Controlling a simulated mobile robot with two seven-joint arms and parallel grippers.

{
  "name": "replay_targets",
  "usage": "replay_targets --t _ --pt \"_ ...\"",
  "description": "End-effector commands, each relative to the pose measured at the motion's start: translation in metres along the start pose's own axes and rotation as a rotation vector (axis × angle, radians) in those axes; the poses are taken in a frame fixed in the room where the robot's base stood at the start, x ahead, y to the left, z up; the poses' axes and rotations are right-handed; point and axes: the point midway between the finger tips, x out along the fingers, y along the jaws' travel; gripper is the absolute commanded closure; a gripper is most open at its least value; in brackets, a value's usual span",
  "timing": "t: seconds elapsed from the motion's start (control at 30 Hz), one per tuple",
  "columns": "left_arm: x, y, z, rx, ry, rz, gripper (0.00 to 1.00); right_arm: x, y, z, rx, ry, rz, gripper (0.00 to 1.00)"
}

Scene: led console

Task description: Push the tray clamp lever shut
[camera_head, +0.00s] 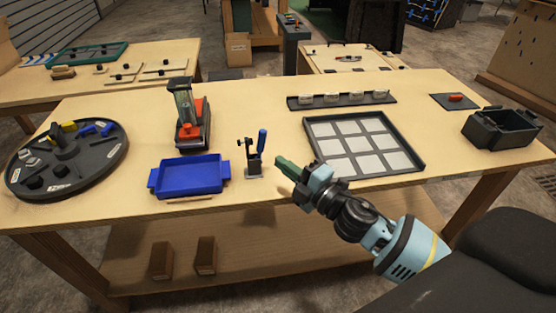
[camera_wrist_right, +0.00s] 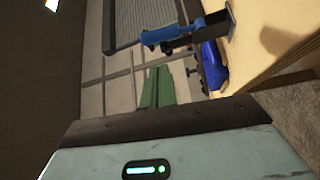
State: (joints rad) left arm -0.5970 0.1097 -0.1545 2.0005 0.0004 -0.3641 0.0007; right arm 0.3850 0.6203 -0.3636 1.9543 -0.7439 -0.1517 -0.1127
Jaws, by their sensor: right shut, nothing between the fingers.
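The tray clamp (camera_head: 254,161) is a small black toggle clamp on a grey base plate, with a blue-handled lever (camera_head: 262,141) standing upright. In the right wrist view, the blue lever handle (camera_wrist_right: 165,34) shows above the fingertips. The blue tray (camera_head: 187,177) lies to the left of the clamp and shows partly in the wrist view (camera_wrist_right: 212,66). My right gripper (camera_head: 283,163) has green fingers, shut and empty. It is just right of the clamp, with a visible gap to the lever. My left gripper is out of view.
A dark tray with pale square pads (camera_head: 417,165) lies right of my gripper. A black rack of white pieces (camera_head: 300,103) is behind it. A red-and-black press (camera_head: 190,130) stands behind the blue tray. A round dark turntable (camera_head: 100,168) is at far left. A thin wooden stick (camera_head: 190,199) lies in front.

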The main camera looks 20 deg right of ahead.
Motion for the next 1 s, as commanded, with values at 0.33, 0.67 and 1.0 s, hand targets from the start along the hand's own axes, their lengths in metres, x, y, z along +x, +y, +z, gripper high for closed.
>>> replay_targets --t 0.33,0.67,1.0 --pt "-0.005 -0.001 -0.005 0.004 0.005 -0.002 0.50 0.057 0.003 -0.001 0.001 0.001 0.004 1.00" --pt "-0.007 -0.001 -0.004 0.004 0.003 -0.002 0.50 0.083 0.001 0.000 0.001 0.000 0.001 1.00" --pt "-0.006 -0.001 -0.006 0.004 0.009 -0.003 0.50 0.084 0.000 0.000 0.002 0.000 0.000 1.00"
